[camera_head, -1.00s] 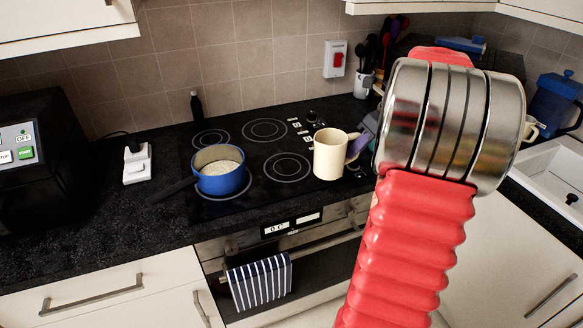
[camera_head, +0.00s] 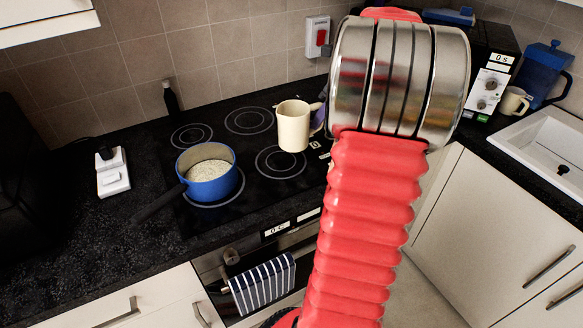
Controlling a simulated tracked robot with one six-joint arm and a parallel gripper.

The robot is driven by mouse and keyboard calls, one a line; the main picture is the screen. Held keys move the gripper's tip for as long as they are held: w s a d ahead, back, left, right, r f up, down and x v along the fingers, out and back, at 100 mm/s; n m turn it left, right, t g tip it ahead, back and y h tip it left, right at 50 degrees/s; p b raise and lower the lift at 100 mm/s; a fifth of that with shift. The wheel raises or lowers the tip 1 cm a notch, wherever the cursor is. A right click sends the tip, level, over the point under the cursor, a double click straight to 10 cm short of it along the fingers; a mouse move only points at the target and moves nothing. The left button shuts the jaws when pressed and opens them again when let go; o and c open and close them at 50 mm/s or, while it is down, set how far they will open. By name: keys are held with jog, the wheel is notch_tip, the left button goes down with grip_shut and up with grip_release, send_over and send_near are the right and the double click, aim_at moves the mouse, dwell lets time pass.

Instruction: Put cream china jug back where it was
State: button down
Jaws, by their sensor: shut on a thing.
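The cream china jug (camera_head: 293,127) shows over the right part of the black hob, roughly upright. My gripper (camera_head: 318,118) is shut on its right side, where the handle is. The jaws are mostly hidden behind my steel and red arm. I cannot tell whether the jug's base touches the hob or hangs above it.
A blue saucepan (camera_head: 208,180) with pale contents sits on the hob's front left ring, handle toward the front left. A dark bottle (camera_head: 171,100) stands behind. At right are an appliance with dials (camera_head: 491,84), a cream mug (camera_head: 513,104), a blue cafetiere (camera_head: 545,72) and a white sink (camera_head: 545,140).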

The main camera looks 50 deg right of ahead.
jog(key=shift+f, duration=3.1)
jog(key=shift+f, duration=1.85)
jog(key=shift+s, duration=0.1)
jog(key=c, duration=1.7)
grip_release()
jog(key=shift+f, duration=0.1)
jog(key=shift+c, duration=0.2)
